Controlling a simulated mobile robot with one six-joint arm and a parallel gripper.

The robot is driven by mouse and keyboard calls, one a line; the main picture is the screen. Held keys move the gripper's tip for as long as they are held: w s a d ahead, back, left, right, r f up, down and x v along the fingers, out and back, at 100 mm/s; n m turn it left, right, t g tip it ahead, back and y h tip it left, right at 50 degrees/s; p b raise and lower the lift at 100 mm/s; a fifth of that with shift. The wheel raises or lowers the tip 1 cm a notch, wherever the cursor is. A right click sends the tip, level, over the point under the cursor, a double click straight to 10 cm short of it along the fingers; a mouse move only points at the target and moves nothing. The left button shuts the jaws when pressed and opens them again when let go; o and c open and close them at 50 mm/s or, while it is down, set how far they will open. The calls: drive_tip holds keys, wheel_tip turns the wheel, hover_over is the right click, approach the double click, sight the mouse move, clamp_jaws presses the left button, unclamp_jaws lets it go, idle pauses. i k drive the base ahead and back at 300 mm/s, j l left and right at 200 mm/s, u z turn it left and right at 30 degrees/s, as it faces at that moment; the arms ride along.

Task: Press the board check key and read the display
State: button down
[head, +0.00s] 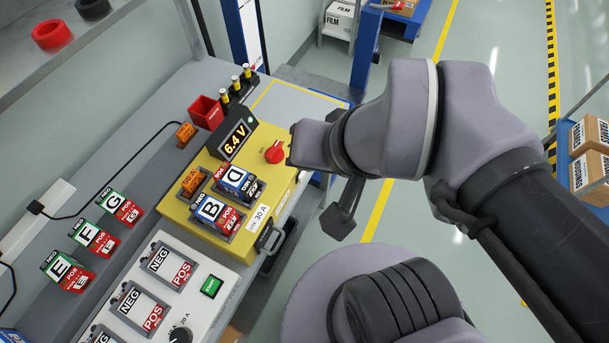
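The yellow board (206,240) lies on the grey bench at the picture's middle left. Its black display (235,139) reads "6.4 V" in yellow digits, with a small green light beside it. A red knob or switch (274,152) sits on the board right of the display. No key marked as a check key can be made out. Modules D (235,180) and B (210,209) and an orange 50 A fuse (190,181) sit in the board. My gripper (338,221) hangs right of the board, apart from it; its fingers are mostly hidden, and its opening cannot be made out.
A white panel (222,267) with a green button (211,286) and black knob lies in front. Modules E, F and G (121,207) stand at left. A red bin (206,112) and a loose orange fuse (186,131) are behind. Floor at right is mostly clear.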

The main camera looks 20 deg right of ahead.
sight(302, 176)
drive_tip(key=k+j+z, duration=0.2)
drive_tip(key=j, duration=0.3)
drive_tip(key=k+j+z, duration=0.15)
drive_tip(key=k+j, duration=0.3)
